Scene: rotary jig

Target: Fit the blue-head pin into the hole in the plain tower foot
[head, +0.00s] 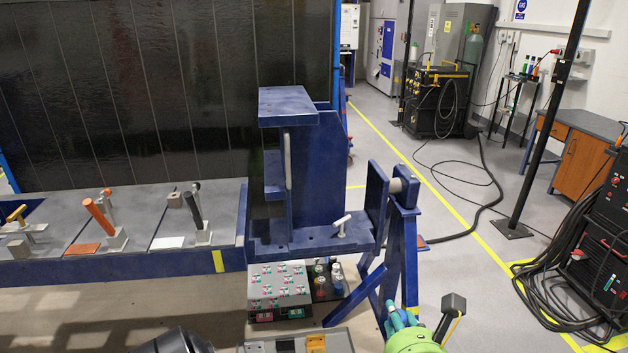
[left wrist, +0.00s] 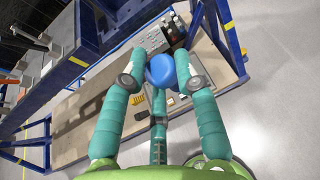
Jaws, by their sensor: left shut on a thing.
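The pin's round blue head (left wrist: 161,71) shows in the left wrist view between the fingers of my left gripper (left wrist: 160,80), which is shut on it. The pin's shank is hidden. In the head view my left gripper (head: 400,320) is low at right of centre, in front of the jig and well apart from the tower foot. The blue tower (head: 325,160) stands on its flat foot (head: 285,240). A pale T-shaped pin (head: 342,224) stands at the foot's right side. Small dark spots show on the foot, but I cannot tell which is the open hole. My right gripper is not in view.
Clamps with black (head: 193,206), orange (head: 99,216) and yellow (head: 17,213) handles stand on the jig beam left of the tower. A blue end support (head: 402,240) rises right of the foot. Below are a grey case (head: 280,285) and several small bottles (head: 328,276).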

